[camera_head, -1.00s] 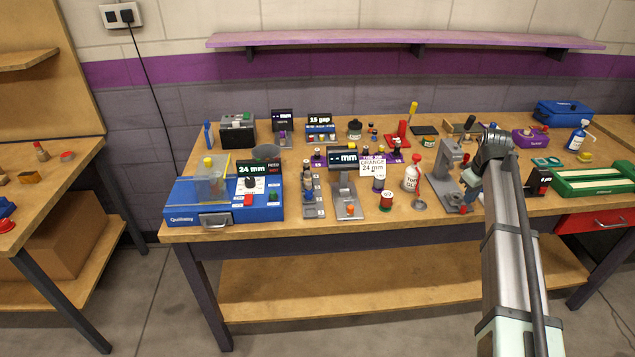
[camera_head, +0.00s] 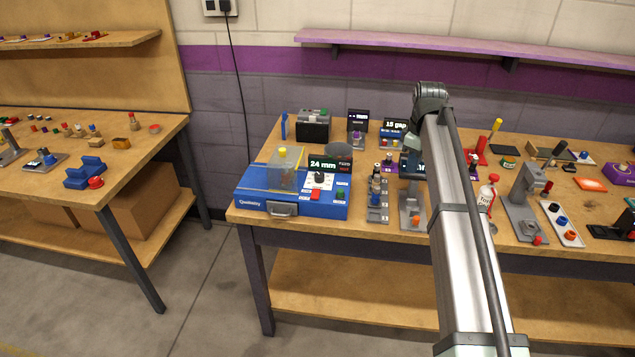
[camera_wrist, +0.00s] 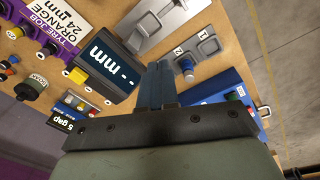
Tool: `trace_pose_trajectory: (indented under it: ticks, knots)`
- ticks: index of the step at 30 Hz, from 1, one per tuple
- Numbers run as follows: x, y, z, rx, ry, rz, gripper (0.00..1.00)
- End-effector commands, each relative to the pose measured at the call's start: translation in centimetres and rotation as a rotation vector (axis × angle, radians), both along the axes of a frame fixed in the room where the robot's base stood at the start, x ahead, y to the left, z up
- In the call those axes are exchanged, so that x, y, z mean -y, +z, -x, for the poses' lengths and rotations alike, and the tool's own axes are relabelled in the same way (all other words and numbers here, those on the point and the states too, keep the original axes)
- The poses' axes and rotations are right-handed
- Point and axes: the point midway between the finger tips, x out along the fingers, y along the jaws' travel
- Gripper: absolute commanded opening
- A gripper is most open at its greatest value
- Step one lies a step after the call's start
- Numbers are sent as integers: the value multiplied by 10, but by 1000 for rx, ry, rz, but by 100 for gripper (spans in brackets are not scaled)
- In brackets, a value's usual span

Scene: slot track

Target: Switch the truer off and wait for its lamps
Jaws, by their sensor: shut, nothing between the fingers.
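The truer (camera_head: 292,207) is a blue machine at the bench's left front in the head view. It has a clear cover (camera_head: 285,170) with a yellow knob, a display reading 24 mm (camera_head: 328,164), a black dial, a red button (camera_head: 315,194) and a green button (camera_head: 340,194). Small red lettering shows at the display's right; I cannot read it. In the wrist view, part of a blue body with a green button (camera_wrist: 236,97) shows at right, apart from my fingers.
In the wrist view, a numbered grey rack (camera_wrist: 197,49) and a gauge display reading "-- mm" (camera_wrist: 103,58) lie close around my fingers. Floor is clear before the bench.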

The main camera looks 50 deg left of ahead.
Motion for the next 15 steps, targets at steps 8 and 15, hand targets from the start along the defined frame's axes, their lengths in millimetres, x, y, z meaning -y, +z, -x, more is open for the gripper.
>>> trace_pose_trajectory:
  ticks: [8,15]
  knots:
    - [-81,30,86,-15,216,27,0]
    - [-131,53,158,-26,380,50,0]
